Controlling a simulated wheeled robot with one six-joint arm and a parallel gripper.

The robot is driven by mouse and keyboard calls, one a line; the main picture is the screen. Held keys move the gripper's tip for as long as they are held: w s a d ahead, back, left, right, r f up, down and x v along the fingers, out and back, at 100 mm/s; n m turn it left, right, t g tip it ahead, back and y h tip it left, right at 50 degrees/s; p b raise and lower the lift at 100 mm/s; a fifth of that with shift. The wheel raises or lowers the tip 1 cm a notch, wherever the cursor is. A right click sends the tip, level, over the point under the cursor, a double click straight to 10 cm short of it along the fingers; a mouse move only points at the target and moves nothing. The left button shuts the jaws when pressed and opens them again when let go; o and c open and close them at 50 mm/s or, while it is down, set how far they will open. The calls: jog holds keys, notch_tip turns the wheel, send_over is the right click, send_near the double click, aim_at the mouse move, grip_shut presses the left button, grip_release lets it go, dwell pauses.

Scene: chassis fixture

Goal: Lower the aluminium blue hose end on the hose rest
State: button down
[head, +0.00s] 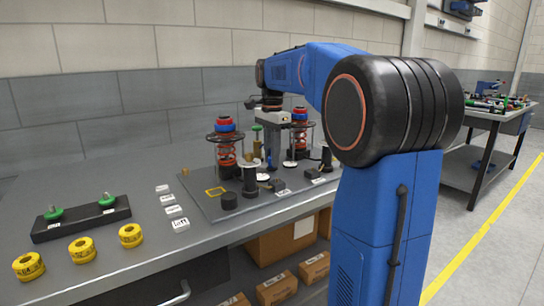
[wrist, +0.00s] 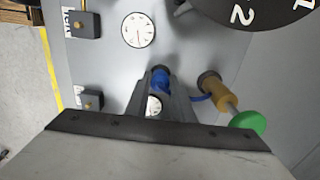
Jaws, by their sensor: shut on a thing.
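My gripper (wrist: 160,88) points down over the grey fixture plate, its two fingers shut on the blue hose end (wrist: 160,78). In the wrist view only the blue part shows between the fingers; the aluminium is hard to make out. A blue hose stretch (wrist: 200,97) shows right of the fingers, by a brass cylinder (wrist: 222,95) with a green knob. I cannot tell for certain which part is the hose rest.
Two spring struts (head: 226,150) (head: 299,135) stand on the plate (head: 240,206). Yellow rolls (head: 81,250) and a black rack (head: 82,218) are on the bench.

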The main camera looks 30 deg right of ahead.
jog(key=shift+f, duration=0.1)
jog(key=c, duration=1.5)
grip_release()
jog(key=shift+o, duration=0.2)
jog(key=shift+r, duration=3.5)
jog(key=shift+s, duration=0.1)
